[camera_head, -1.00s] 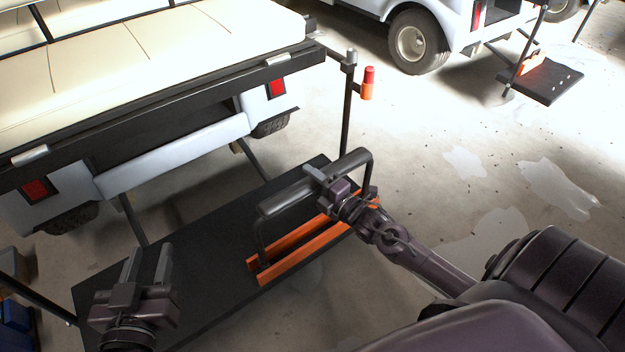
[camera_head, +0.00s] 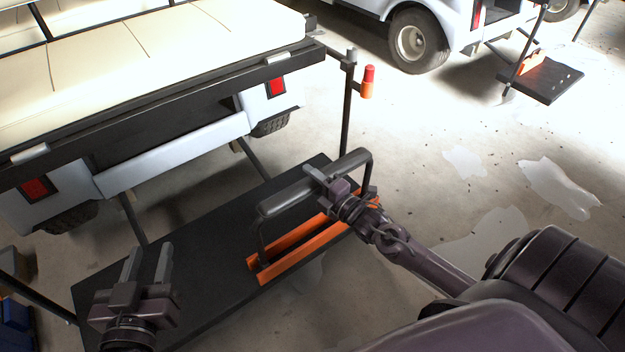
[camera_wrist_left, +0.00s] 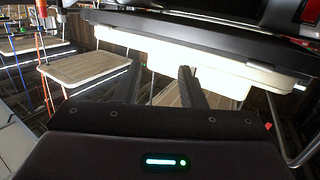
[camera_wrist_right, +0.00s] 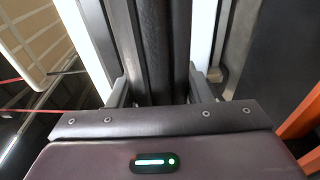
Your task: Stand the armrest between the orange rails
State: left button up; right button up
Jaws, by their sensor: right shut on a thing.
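The armrest (camera_head: 285,202), a black bar with a bent leg at each end, stands upright over the black platform (camera_head: 205,245). Its left leg comes down between the near ends of the two orange rails (camera_head: 305,252). Its far leg's foot is largely hidden behind my right gripper, so I cannot tell whether it rests there. My right gripper (camera_head: 320,180) is shut on the armrest's bar, which also runs between its fingers in the right wrist view (camera_wrist_right: 162,50). My left gripper (camera_head: 147,258) is open and empty above the platform's left part.
A black post (camera_head: 347,110) with an orange-red lamp (camera_head: 368,84) rises at the platform's far corner. The platform is bare left of the rails. Another cart stands at the back right.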

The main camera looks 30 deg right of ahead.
jog(key=o, duration=1.5)
jog(key=shift+f, duration=0.2)
pick_arm(q)
jog(key=s+a+f+g+y+p, duration=0.1)
jog(key=s+f+g, duration=0.4)
jog(key=f, duration=0.6)
jog(key=shift+s+f+g+y+p, duration=0.25)
jog(key=shift+s+g+y+p, duration=0.15)
jog(key=shift+g+y+p, duration=0.15)
pick_arm(e)
jog(key=v, duration=0.8)
